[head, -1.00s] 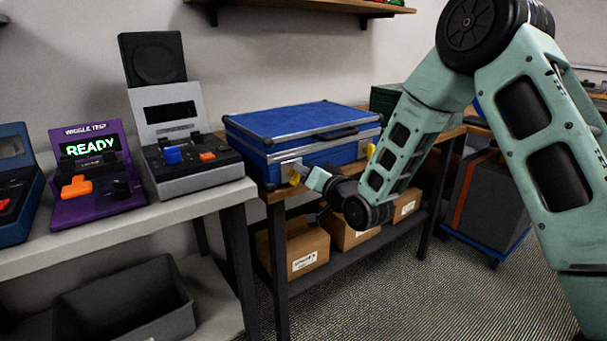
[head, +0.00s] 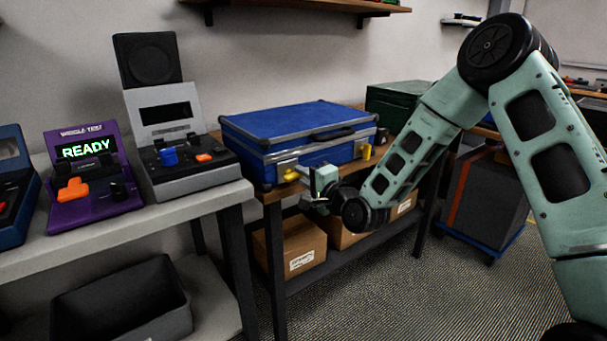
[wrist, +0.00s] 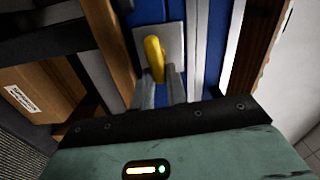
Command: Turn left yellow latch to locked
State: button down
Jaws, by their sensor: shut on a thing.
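The blue case (head: 300,130) lies shut on the wooden-topped bench, its handle facing front. Its left yellow latch (head: 290,174) sits on a silver plate at the case's front left. The latch (wrist: 154,58) also shows in the wrist view, its outer end tilted slightly left. My gripper (wrist: 163,84) is shut on the near end of this latch, with a finger on each side. In the head view my gripper (head: 303,171) reaches the latch from the right. The right yellow latch (head: 366,151) is on the front right of the case and stands apart from my gripper.
A grey-black device (head: 185,150) and a purple READY device (head: 90,180) stand on the left table. Cardboard boxes (head: 297,248) sit on the shelf below the case. A dark green case (head: 397,103) stands behind at right.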

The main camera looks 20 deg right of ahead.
jog(key=shift+f+m, duration=0.1)
jog(key=shift+m, duration=0.5)
jog(key=c, duration=1.4)
grip_release()
jog(key=p+v, duration=1)
jog(key=v, duration=0.7)
jog(key=shift+s, duration=0.15)
jog(key=shift+d, duration=0.1)
